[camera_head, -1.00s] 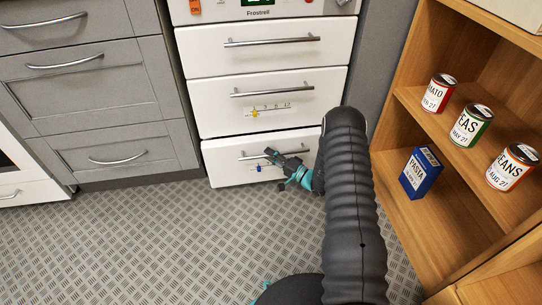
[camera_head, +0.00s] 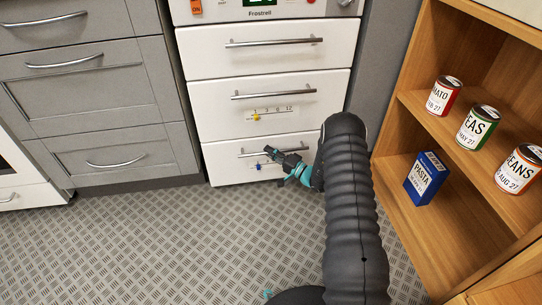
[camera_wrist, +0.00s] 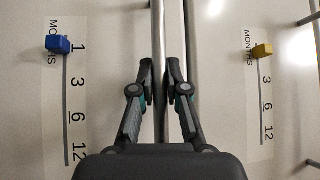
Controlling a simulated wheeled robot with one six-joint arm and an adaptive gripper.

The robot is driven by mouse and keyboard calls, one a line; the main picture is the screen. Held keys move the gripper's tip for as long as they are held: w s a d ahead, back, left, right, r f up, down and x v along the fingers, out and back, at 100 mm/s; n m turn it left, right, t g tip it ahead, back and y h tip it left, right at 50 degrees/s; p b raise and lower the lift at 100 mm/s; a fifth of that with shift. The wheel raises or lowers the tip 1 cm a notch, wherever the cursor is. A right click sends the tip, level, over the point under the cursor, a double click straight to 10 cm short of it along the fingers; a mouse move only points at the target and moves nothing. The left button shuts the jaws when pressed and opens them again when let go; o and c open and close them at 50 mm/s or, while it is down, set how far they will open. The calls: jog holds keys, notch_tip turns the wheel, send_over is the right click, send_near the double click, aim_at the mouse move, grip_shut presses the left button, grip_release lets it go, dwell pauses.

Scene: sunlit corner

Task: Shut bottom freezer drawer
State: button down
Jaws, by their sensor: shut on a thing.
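The bottom freezer drawer (camera_head: 228,167) is the lowest white front of the freezer, with a bar handle and a blue slider (camera_head: 259,168). It looks nearly in line with the drawer above; whether a small gap is left, I cannot tell. My gripper (camera_head: 271,154) is at the middle of its handle (camera_head: 303,149). In the wrist view my gripper (camera_wrist: 160,78) has its two fingers on either side of the handle bar (camera_wrist: 158,25), shut on it. The blue slider (camera_wrist: 59,44) sits by the 1 on its scale. The arm hides the drawer's right end.
The middle drawer (camera_head: 220,109) with a yellow slider (camera_head: 257,117) and the top drawer (camera_head: 215,66) look shut. Grey cabinets (camera_head: 80,87) stand left. A wooden shelf (camera_head: 402,220) with cans and a pasta box (camera_head: 425,177) stands close on the right. The floor (camera_head: 150,245) ahead is clear.

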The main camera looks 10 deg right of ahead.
jog(key=c, duration=1.2)
grip_release()
jog(key=shift+w, duration=0.2)
jog(key=shift+s, duration=0.1)
jog(key=v, duration=1.2)
